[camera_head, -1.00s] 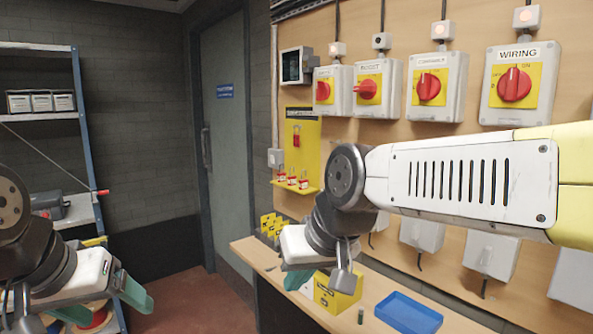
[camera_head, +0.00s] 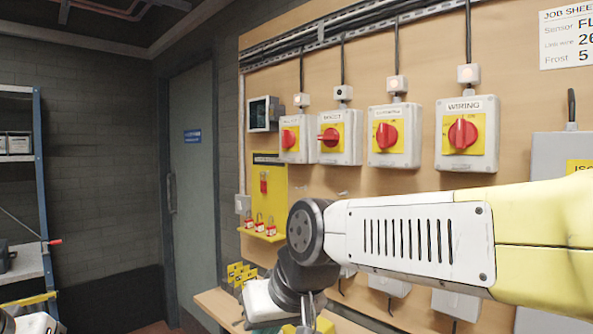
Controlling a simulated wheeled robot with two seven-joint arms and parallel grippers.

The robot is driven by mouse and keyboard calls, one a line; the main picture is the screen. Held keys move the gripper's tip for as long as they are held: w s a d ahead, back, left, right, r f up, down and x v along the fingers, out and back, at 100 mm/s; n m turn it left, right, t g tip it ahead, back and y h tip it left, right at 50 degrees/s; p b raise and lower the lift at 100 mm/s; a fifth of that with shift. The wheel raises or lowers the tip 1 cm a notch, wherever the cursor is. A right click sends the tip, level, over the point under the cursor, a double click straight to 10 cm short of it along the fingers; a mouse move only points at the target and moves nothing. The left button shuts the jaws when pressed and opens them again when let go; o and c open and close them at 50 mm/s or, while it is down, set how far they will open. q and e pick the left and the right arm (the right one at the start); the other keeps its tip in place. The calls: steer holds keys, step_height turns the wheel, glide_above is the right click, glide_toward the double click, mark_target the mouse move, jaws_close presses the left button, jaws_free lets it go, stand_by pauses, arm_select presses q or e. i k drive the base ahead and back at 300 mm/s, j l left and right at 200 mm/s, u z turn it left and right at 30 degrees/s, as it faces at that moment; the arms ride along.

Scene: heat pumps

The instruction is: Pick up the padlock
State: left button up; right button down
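Several small red padlocks stand in a row on the ledge of a yellow lockout board on the wall, among them one at the ledge's middle (camera_head: 258,226) and one at its right end (camera_head: 271,229). A longer red item (camera_head: 264,183) hangs higher on the board. My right gripper (camera_head: 268,316) is below and to the right of the padlocks, apart from them, pointing down at the bottom edge. Its fingers are mostly hidden or cut off, so its opening cannot be told. Only a scrap of my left arm shows in the bottom left corner; its fingers are out of view.
Red rotary switches on grey boxes, including the one marked WIRING (camera_head: 463,136), line the wooden wall panel. A wooden bench (camera_head: 213,300) lies below the board, with yellow tags (camera_head: 240,274) above it. A door (camera_head: 192,190) and shelf rack (camera_head: 42,190) stand left.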

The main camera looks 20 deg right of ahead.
mark_target(271, 231)
steer(key=i+l+u, duration=0.2)
steer(key=i, duration=1.05)
steer(key=j, duration=0.1)
